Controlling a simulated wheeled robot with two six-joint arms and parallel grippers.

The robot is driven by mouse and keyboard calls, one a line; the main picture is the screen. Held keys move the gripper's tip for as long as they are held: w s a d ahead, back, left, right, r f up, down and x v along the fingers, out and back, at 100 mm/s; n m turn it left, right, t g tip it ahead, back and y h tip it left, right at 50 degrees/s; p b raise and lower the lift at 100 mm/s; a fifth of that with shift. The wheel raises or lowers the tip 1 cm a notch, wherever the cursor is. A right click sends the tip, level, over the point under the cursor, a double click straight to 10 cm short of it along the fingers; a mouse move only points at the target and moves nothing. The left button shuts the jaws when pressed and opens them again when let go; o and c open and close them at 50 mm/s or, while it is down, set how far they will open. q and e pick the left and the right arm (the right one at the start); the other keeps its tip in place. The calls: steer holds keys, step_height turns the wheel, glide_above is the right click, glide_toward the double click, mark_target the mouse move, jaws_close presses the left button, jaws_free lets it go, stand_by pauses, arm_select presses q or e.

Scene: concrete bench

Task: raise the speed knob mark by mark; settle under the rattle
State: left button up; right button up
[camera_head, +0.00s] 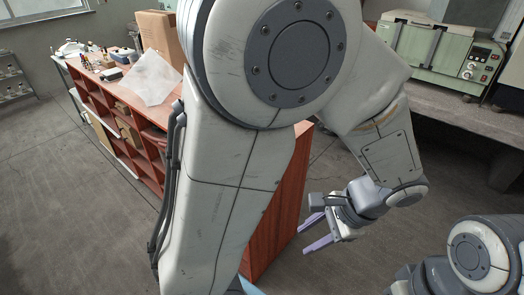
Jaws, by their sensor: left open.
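A pale green machine (408,45) stands on the grey concrete bench (455,112) at the upper right. Its control panel (481,66) has a small lit display and several small knobs and buttons. Which one is the speed knob, and where its mark points, is too small to tell. My left gripper (304,239) is open and empty, with its two purple fingers apart. It is over the floor, low and to the left of the machine, well away from the panel. My right gripper is out of view; only part of my right arm shows at the lower right.
A red-brown shelf unit (89,89) with bottles and small items on top stands at the left. A cardboard box (160,38) and a translucent sheet (150,78) are on it. My large arm links block the middle. The concrete floor (70,190) is clear at the left.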

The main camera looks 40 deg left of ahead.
arm_select(q)
steer(key=w+a+f+m+t+y+p, duration=0.1)
steer(key=w+a+f+m+y+p, duration=0.2)
steer(key=w+a+y, duration=0.45)
steer(key=w+a+f+m+t+y+p, duration=0.1)
steer(key=w+a+f+m+t+y, duration=0.15)
steer(key=w+a+f+y, duration=0.6)
steer(key=w+a+r+h+p, duration=0.1)
steer(key=a, duration=0.3)
steer(key=w+a+h+p, duration=0.1)
steer(key=a, duration=0.3)
steer(key=w+a+r+h+p, duration=0.1)
steer(key=a+p, duration=0.1)
steer(key=a, duration=0.3)
steer(key=shift+w+a+r+m+g, duration=0.1)
steer(key=shift+w+r+m+g, duration=0.15)
steer(key=shift+r+m, duration=0.1)
jaws_close()
steer(key=shift+f, duration=0.1)
